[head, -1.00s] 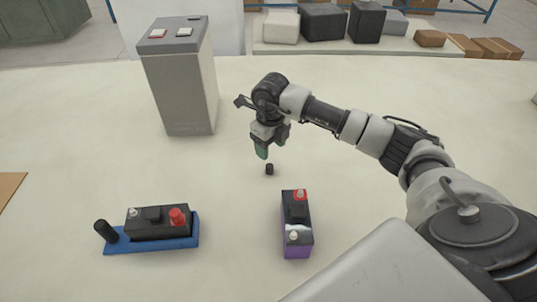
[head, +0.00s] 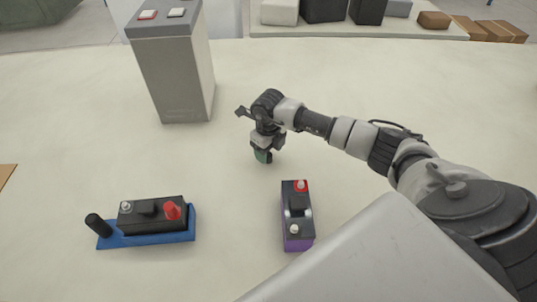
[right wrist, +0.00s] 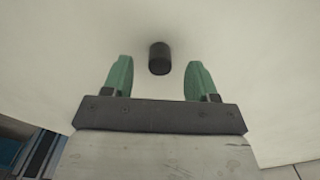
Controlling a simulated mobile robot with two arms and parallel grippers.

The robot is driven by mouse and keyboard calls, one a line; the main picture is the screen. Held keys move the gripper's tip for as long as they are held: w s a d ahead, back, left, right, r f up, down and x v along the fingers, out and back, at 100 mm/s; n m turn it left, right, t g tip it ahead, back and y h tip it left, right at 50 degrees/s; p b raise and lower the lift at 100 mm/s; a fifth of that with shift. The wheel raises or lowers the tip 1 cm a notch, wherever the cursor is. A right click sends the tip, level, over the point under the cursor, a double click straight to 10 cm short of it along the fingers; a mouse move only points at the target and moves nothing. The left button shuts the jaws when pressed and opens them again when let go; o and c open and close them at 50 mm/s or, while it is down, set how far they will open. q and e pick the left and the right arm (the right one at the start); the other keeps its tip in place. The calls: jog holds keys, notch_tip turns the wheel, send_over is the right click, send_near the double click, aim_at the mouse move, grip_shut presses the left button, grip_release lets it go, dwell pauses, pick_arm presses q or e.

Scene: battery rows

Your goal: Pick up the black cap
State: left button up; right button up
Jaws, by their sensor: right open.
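The black cap (right wrist: 159,58) is a small dark cylinder on the pale table. In the right wrist view it sits between and just beyond the tips of my right gripper's green fingers, touching neither. My right gripper (right wrist: 160,78) is open and empty. In the head view my right gripper (head: 263,157) points down low over the table, and the cap is hidden behind it. My left gripper is not in view.
A black and purple battery (head: 297,214) stands in front of my right gripper. Another black battery (head: 152,215) sits on a blue tray (head: 118,242) with a black handle at the left. A tall grey box (head: 174,70) stands behind.

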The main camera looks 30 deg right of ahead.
jog(key=shift+f, duration=1.2)
jog(key=c, duration=1)
jog(key=shift+r, duration=0.2)
